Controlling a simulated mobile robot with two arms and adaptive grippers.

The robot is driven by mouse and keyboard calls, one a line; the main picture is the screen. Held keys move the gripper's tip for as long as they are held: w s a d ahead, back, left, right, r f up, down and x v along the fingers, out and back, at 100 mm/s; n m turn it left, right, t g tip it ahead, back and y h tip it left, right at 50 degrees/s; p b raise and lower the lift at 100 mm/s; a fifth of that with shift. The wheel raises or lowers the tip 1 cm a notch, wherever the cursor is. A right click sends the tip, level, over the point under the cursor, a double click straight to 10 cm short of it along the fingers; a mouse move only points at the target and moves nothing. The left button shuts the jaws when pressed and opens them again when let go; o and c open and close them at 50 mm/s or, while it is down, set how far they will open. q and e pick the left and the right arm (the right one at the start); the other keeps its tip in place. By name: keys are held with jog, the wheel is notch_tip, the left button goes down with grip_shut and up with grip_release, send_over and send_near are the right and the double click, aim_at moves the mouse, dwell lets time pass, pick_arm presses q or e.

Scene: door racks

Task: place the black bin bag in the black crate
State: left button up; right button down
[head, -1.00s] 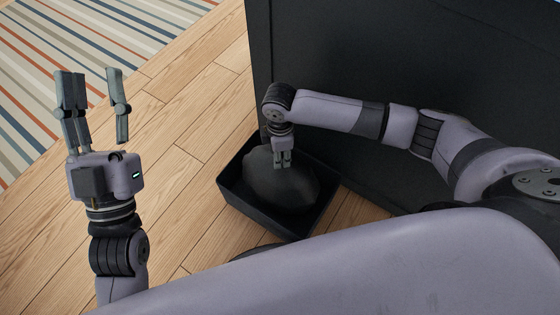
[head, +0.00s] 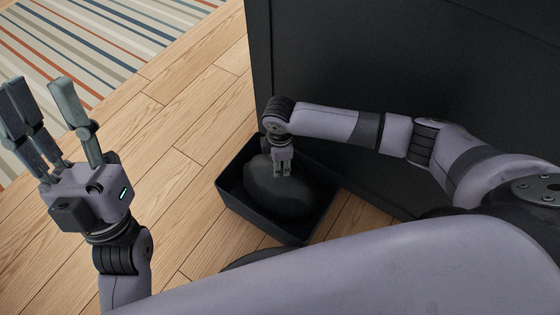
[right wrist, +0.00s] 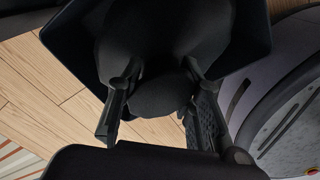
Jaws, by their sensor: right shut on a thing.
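The black bin bag (head: 284,190) is a dark rounded lump inside the black crate (head: 304,233) on the floor. It also shows between the fingers in the right wrist view (right wrist: 160,93). My right gripper (head: 283,173) points down over the crate and is shut on the top of the bag. Whether the bag rests on the crate's floor cannot be told. The crate's rim shows around the bag. My left gripper (head: 62,115) is open and empty at the left, fingers pointing up, away from the crate.
A large black panel or cabinet (head: 400,70) stands right behind the crate. A striped rug (head: 90,40) lies at the upper left. The wooden floor (head: 195,120) between rug and crate is clear.

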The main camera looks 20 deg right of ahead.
jog(key=c, duration=1.1)
grip_release()
jog(key=shift+f, duration=0.1)
